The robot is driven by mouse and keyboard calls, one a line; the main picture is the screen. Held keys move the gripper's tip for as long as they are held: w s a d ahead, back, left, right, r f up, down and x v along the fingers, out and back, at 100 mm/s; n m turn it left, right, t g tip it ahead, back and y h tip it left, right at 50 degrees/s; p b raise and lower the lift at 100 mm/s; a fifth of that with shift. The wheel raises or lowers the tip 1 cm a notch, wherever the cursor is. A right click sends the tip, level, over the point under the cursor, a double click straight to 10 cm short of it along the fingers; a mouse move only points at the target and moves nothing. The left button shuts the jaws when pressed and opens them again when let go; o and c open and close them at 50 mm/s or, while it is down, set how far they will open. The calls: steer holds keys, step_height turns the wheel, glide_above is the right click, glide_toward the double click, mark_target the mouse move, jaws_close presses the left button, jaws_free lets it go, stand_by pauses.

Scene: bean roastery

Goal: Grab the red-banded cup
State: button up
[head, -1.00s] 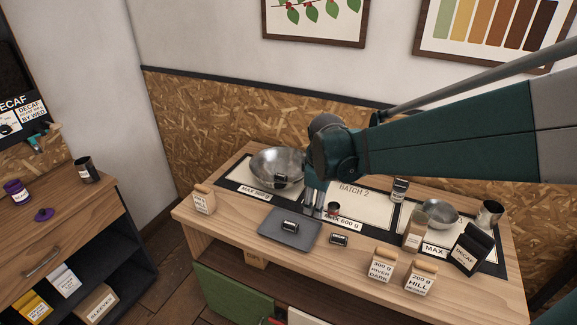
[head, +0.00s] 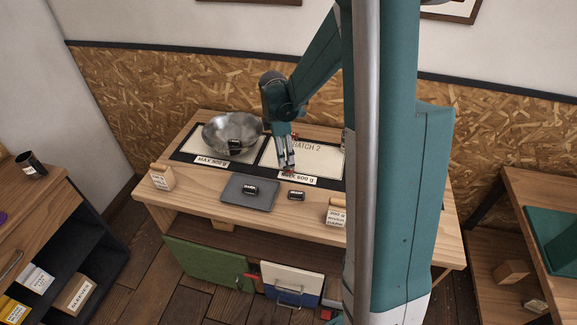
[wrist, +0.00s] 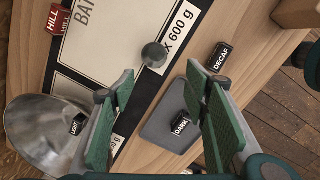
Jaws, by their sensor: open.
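A small round grey cup top (wrist: 154,54) shows in the wrist view, over the start of the "600 g" label. In the head view a small dark-red cup (head: 288,173) stands at that label, partly hidden by my gripper; it looks like the red-banded cup, though its band is hard to make out. My gripper (head: 286,163) points down just above and behind it. In the wrist view my gripper (wrist: 160,72) is open, its green pads apart and the cup lying just beyond, between the fingertips. Nothing is held.
A steel bowl (head: 232,133) stands left on the bench. A grey tray (head: 240,205) holds the DARK tin (head: 250,188). The DECAF tin (wrist: 217,57) is right of the tray in the head view.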

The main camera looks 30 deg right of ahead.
steer(key=shift+w+d+f+n+p, duration=0.3)
steer(key=shift+d+f, duration=0.2)
steer(key=shift+f, duration=0.05)
steer(key=shift+w+d+f+n+p, duration=0.25)
steer(key=shift+d+f+n+p, duration=0.05)
steer(key=shift+d+f, duration=0.2)
steer(key=shift+f, duration=0.1)
steer(key=shift+d+f, duration=0.15)
steer(key=shift+f, duration=1.05)
steer(key=shift+f, duration=0.1)
steer(key=shift+s+d+f, duration=0.1)
steer(key=shift+d+f, duration=0.1)
steer(key=shift+f, duration=1.05)
steer(key=shift+d+f, duration=0.15)
steer(key=shift+f, duration=1.05)
steer(key=shift+c, duration=0.4)
steer(key=c, duration=0.8)
